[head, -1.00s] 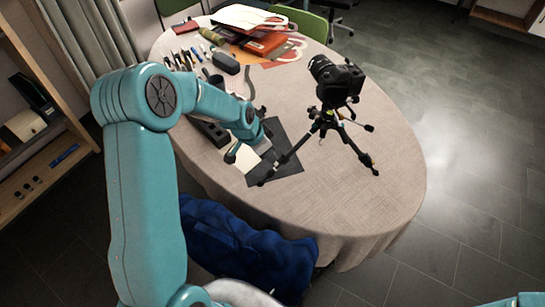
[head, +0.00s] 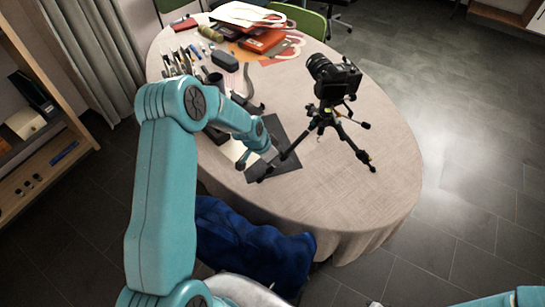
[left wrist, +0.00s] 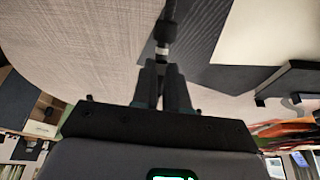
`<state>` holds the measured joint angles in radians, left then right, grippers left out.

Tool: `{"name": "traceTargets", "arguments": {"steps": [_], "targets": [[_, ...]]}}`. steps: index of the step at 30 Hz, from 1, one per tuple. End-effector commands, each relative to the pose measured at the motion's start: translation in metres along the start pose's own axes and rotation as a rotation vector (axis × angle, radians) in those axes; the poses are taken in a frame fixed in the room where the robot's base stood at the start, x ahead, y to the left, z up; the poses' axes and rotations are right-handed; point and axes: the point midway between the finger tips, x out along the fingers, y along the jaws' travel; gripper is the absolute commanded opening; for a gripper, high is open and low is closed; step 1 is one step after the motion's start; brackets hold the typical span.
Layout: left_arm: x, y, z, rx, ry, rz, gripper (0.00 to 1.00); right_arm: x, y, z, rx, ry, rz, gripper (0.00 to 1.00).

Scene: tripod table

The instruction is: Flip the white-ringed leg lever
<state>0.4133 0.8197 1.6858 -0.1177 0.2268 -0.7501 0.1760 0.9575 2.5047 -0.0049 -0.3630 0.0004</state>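A black camera (head: 335,78) stands on a small black tripod (head: 326,118) on the round table. One tripod leg (head: 290,148) slants down left onto a dark mat. In the left wrist view a dark leg part with a white ring (left wrist: 162,49) runs down to my left fingertips. My left gripper (left wrist: 161,70) has its two dark fingers close together at the ring's near side. Whether they clamp the leg is unclear. In the head view my left gripper (head: 268,158) is beside that leg's lower part. The lever itself is not distinguishable. My right gripper is out of view.
The table (head: 375,200) is clear to the right of the tripod. A dark mat (head: 285,170) lies under the left leg. Pens, a dark case (head: 225,61) and bags with books (head: 262,40) fill the far left. A blue cloth-like item (head: 250,250) is below the near edge.

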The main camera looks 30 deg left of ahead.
Motion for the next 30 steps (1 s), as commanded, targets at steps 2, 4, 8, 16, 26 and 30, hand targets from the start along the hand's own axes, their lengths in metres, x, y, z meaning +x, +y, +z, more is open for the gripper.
{"name": "traceTargets", "arguments": {"steps": [2,4,8,16,26,30], "targets": [[-0.001,0.0,-0.001,0.0,-0.001,0.0,0.0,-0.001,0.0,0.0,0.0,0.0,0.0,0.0],[-0.001,0.0,-0.001,0.001,-0.006,0.0,0.0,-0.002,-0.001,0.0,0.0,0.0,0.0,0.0],[-0.004,0.0,-0.003,0.003,-0.031,0.0,0.0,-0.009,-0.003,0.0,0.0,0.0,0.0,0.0],[-0.006,0.0,-0.007,0.005,-0.167,0.0,0.0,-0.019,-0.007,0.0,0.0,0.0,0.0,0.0],[-0.009,0.0,-0.014,0.002,-0.413,-0.003,0.0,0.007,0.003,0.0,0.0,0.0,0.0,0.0],[-0.012,0.0,-0.017,0.001,-0.497,-0.002,0.0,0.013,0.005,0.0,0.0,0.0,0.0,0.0]]}}
